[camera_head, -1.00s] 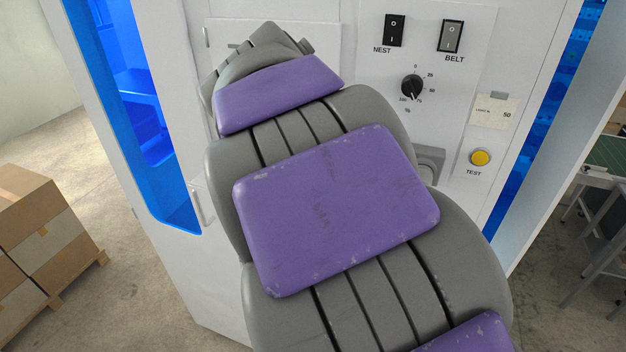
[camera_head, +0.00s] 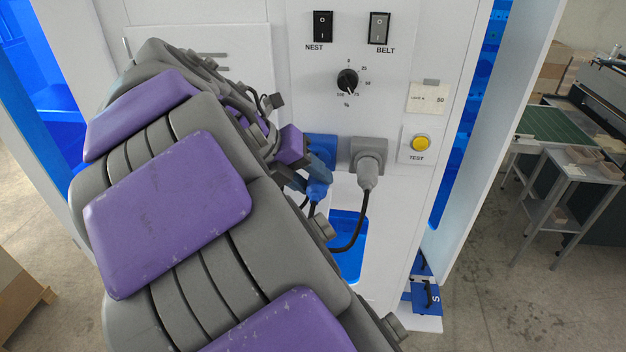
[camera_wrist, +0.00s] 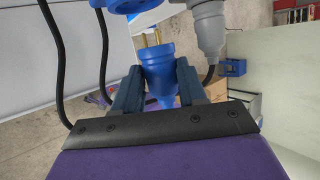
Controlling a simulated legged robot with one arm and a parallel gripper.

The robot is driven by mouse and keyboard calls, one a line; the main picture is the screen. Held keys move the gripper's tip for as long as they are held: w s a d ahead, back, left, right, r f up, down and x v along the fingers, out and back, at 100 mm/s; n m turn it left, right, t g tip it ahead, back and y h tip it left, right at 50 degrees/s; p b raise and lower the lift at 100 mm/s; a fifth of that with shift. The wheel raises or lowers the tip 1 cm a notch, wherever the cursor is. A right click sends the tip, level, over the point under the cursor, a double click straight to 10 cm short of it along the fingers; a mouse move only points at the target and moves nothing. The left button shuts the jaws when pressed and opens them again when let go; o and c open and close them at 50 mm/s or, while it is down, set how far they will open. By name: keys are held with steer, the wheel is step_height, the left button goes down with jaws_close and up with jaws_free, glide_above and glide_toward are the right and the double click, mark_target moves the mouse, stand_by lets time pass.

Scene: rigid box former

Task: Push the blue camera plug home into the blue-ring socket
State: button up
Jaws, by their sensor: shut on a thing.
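The blue plug (camera_wrist: 160,66) is held between the two dark fingers of my gripper (camera_wrist: 158,88) in the wrist view. Its brass-coloured pins show at its front, with a gap between the plug body and the blue-ring socket (camera_wrist: 124,5), which is partly cut off at the top edge. A dark cable hangs from the plug.
A grey plug (camera_head: 367,172) sits in a grey socket just right of the blue one, its black cable looping below. Above are the NEST switch (camera_head: 322,26), BELT switch (camera_head: 379,28) and a dial (camera_head: 347,80). The yellow TEST button (camera_head: 421,143) is at the right.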

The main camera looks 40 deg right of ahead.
steer(key=w+d+b, duration=0.1)
steer(key=w+d, duration=0.1)
steer(key=shift+w+d, duration=0.3)
steer(key=shift+w, duration=0.1)
steer(key=shift+d, duration=0.15)
steer(key=shift+c, duration=0.4)
steer(key=shift+a, duration=0.3)
steer(key=shift+s+d+p, duration=0.3)
steer(key=shift+s+p, duration=0.1)
steer(key=shift+p, duration=0.7)
steer(key=shift+w+a+r+p, duration=0.15)
steer(key=shift+w+a+p, duration=0.2)
steer(key=shift+p, duration=0.4)
steer(key=shift+a, duration=0.85)
